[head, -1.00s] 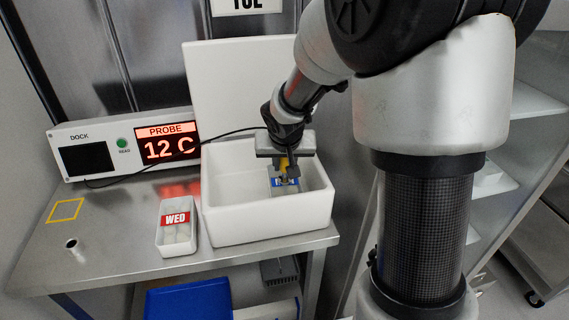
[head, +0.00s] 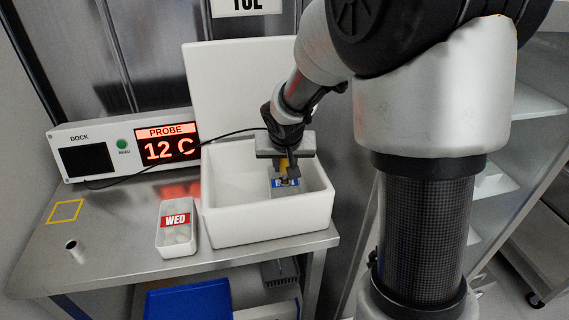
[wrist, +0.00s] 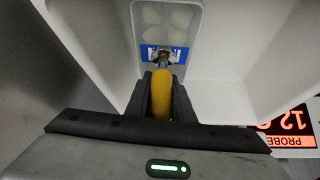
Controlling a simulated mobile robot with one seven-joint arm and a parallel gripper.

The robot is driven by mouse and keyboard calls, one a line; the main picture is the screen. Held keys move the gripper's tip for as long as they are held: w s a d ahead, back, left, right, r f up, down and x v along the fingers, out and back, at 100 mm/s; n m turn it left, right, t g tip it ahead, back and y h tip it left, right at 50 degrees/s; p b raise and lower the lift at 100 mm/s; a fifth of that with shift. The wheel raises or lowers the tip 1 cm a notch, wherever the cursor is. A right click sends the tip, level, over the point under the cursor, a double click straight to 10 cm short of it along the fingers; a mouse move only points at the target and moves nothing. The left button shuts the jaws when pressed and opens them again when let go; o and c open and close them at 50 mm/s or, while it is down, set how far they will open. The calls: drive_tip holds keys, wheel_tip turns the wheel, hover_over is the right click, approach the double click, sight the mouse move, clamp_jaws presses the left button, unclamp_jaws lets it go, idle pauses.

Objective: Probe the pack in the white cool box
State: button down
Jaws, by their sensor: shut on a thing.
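The white cool box (head: 265,222) stands open on the steel bench, its lid raised behind it. A pack (wrist: 149,20) with pale round pieces and a blue label (wrist: 178,54) lies inside, and it also shows in the head view (head: 286,190). My gripper (head: 285,168) is down inside the box, shut on the yellow handle of the probe (wrist: 161,95). The probe's metal end (wrist: 162,56) is at the pack's blue label; I cannot tell how deep it goes. A black cable runs from my gripper to the dock. The dock display (head: 167,144) reads PROBE 12 C.
A small white tray marked WED (head: 177,238) stands left of the box. The dock (head: 85,160) with a green button is at the back left. A yellow square outline (head: 66,211) and a small white cylinder (head: 76,250) are on the bench's left. A blue crate (head: 188,303) is below.

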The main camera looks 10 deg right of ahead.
wheel_tip(320, 180, up, 7)
drive_tip(key=p, duration=0.4)
drive_tip(key=shift+f, duration=0.1)
idle(1.9)
